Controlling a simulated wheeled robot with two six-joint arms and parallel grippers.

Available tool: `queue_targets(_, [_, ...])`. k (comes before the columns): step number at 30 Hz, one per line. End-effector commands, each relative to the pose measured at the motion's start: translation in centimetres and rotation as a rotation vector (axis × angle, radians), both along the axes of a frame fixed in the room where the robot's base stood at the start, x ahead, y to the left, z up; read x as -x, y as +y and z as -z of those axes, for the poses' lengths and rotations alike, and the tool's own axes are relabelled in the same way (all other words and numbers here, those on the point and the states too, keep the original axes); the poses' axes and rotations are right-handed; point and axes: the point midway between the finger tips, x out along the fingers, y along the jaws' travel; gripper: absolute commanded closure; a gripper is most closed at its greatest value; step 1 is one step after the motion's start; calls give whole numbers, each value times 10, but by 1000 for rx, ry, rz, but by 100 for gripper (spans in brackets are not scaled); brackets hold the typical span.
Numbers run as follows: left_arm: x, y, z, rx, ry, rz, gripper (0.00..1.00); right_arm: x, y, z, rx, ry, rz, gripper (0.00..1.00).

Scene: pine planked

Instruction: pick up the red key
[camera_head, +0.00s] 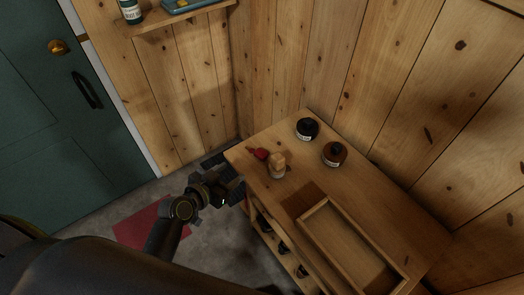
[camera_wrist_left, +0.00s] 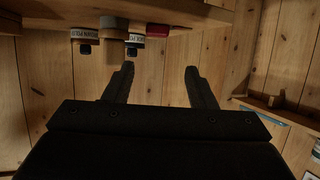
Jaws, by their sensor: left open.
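The red key (camera_head: 260,154) lies near the left corner of the wooden cabinet top (camera_head: 385,200). It is small, and its exact shape is hard to make out. In the left wrist view, where the scene appears upside down, a red thing (camera_wrist_left: 157,30) that looks like the key shows at the top, beyond the fingers. My left gripper (camera_head: 228,176) is open and empty beside the cabinet's left edge, to the lower left of the key and apart from it. Its two spread fingers show in the left wrist view (camera_wrist_left: 160,78). My right gripper is not in view.
A jar with a tan top (camera_head: 278,166) stands close to the key's right. A black jar (camera_head: 307,129) and a brown jar (camera_head: 334,154) stand farther back. An open wooden tray (camera_head: 313,217) takes up the front. Plank walls (camera_head: 345,60) rise behind.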

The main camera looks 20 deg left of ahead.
Motion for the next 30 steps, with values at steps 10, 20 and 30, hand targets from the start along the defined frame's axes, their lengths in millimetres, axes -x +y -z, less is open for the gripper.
queue_targets(10, [-67,-24,32,2,0,-1,49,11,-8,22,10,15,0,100])
queue_targets(20, [-93,-34,42,2,2,-1,49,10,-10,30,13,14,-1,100])
queue_targets(30, [-132,-50,58,1,1,-3,49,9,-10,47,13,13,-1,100])
